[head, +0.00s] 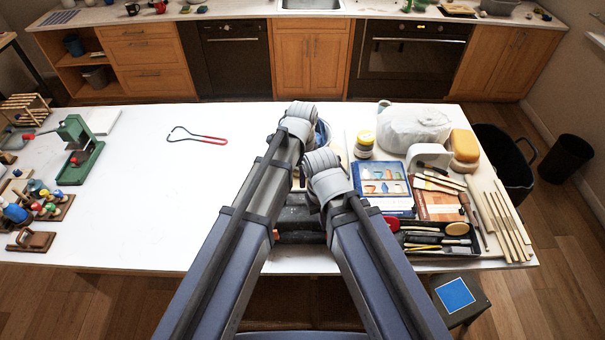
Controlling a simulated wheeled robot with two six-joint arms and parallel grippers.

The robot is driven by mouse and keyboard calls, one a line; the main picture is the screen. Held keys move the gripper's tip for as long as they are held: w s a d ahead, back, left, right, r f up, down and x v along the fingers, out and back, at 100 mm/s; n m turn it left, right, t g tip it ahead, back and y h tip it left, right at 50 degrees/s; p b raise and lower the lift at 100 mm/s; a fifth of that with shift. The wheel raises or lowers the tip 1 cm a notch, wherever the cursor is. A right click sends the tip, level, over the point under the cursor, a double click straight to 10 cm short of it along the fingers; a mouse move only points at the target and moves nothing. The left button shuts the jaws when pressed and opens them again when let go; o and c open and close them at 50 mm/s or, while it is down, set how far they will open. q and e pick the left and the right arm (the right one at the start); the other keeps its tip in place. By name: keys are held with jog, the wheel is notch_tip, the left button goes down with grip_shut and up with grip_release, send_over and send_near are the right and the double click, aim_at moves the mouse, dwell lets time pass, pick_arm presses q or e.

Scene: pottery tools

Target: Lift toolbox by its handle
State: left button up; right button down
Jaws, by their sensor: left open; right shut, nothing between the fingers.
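A dark grey box-like object (298,222), which looks like the toolbox, sits at the table's near middle. It shows only in the gap between my two arms, with a small orange part at its left side. My arms cover most of it, and I cannot make out its handle. My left arm reaches farther up the picture than my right arm. Both arms end in view at thick grey joints above the table. The fingers of both grippers are hidden behind these joints and links, so I cannot see whether they touch the box.
On the right are a black tool tray (457,251), a blue picture book (384,203), a yellow-lidded jar (364,145), a white bag (412,128) and wooden sticks (513,228). On the left are a green press (80,150) and a red-handled loop tool (199,137). The left-middle tabletop (170,200) is clear.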

pick_arm(q)
jog(key=shift+f+b, duration=3.35)
jog(key=shift+f, duration=0.3)
jog(key=shift+c, duration=0.3)
grip_shut()
jog(key=shift+r, duration=0.1)
